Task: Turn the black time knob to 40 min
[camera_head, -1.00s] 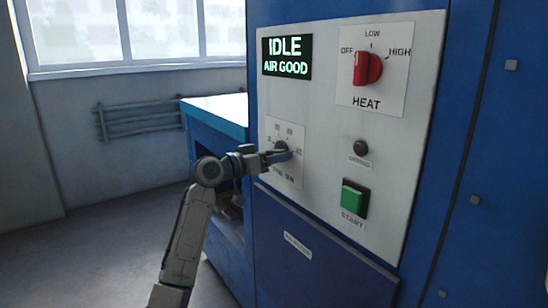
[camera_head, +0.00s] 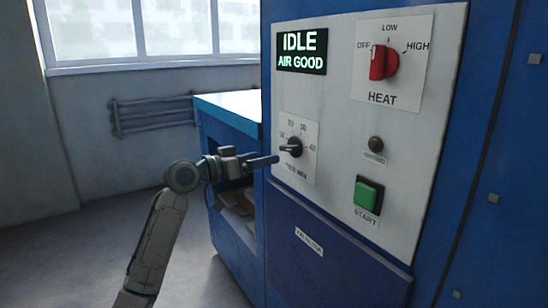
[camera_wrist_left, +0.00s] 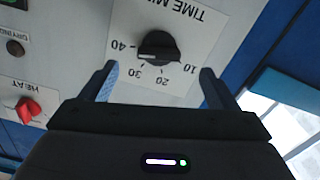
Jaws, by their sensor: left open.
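The black time knob (camera_head: 296,146) is on a white dial plate at the lower left of the control panel, marked 10 to 40. In the left wrist view the knob (camera_wrist_left: 158,45) appears upside down, with a pale line at its end on the 40 side. The exact setting is hard to read. My left gripper (camera_head: 274,160) is just in front of and left of the knob in the head view. In the left wrist view its open fingers (camera_wrist_left: 158,70) stand apart, one to each side below the knob, with nothing between them. My right gripper is not in view.
The panel also has a red heat knob (camera_head: 384,62), a green start button (camera_head: 368,195), a dark round indicator (camera_head: 376,144) and a display (camera_head: 302,51) reading IDLE, AIR GOOD. A blue side unit (camera_head: 228,106) stands left of the panel. Floor further left is clear.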

